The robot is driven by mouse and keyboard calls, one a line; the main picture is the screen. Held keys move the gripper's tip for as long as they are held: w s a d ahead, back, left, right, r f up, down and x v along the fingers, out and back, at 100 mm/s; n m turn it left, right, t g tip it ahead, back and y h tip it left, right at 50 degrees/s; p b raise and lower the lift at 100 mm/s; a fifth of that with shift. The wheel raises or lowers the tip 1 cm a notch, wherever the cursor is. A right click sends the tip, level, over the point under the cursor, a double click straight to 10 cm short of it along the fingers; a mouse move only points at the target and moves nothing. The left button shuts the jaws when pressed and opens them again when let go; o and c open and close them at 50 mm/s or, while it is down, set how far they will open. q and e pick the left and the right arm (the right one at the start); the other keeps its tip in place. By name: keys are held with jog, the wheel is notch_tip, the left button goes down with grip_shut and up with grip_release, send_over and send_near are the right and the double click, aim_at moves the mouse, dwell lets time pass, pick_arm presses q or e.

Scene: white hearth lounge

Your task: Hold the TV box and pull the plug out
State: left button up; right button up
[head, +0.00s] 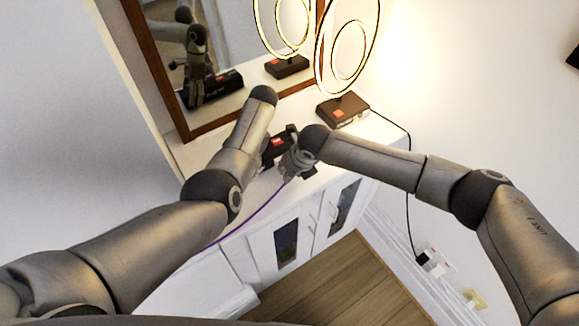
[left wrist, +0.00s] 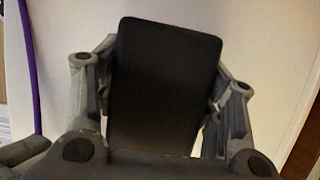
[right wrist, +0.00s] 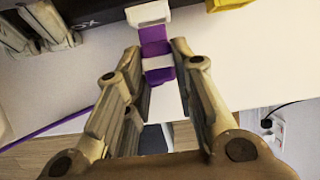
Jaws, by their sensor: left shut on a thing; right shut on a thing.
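The black TV box (head: 278,146), with a red label, is on the white cabinet top in front of the mirror. My left gripper (left wrist: 165,95) is shut on the TV box (left wrist: 165,85), with a finger on each side of it. The left gripper is mostly hidden in the head view. My right gripper (right wrist: 155,60) is shut on the purple plug (right wrist: 157,52), which has white bands, at the cable side of the box. The plug's white end meets the box edge; I cannot tell how deep it sits. The purple cable (head: 250,215) hangs down to the left.
A ring lamp (head: 343,110) stands on the cabinet right of the box, its black cord running to a wall outlet (head: 432,262). A framed mirror (head: 160,75) is behind. A yellow piece (right wrist: 228,4) shows beside the plug. Cabinet doors (head: 287,245) and wood floor are below.

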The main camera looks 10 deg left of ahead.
jog(key=shift+s+d, duration=1.05)
jog(key=shift+s, duration=0.2)
pick_arm(q)
jog(key=o, duration=1.4)
jog(key=shift+r, duration=0.1)
